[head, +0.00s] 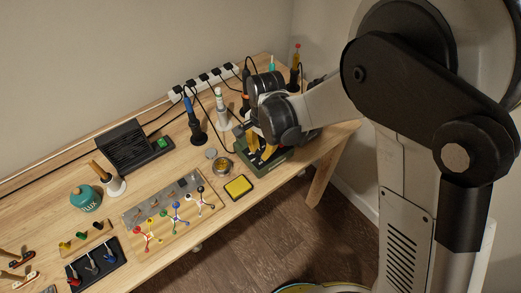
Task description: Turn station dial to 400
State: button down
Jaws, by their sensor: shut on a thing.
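The soldering station (278,158) is a dark green box near the front right edge of the workbench. My gripper (262,153), with yellow fingers, reaches down onto it from above. The fingers are shut at the face of the station, on what appears to be its dial. The dial itself and its scale are hidden behind the fingers and wrist, so its setting cannot be read.
A yellow sponge (238,187) and a round brass-coloured tin (222,166) lie left of the station. A blue-handled iron in a stand (196,128), a black fume extractor (135,146) and a power strip (205,82) stand farther back. Cables cross the bench.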

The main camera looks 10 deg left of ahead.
aim_at(261, 153)
jog(key=m, duration=0.4)
jog(key=shift+m, duration=0.3)
jog(key=shift+m+h, duration=0.3)
jog(key=shift+m, duration=1.6)
jog(key=shift+s, duration=0.1)
jog(key=c, duration=1.2)
grip_release()
jog(key=shift+o, duration=0.2)
notch_tip(261, 153, up, 12)
jog(key=shift+s, duration=0.3)
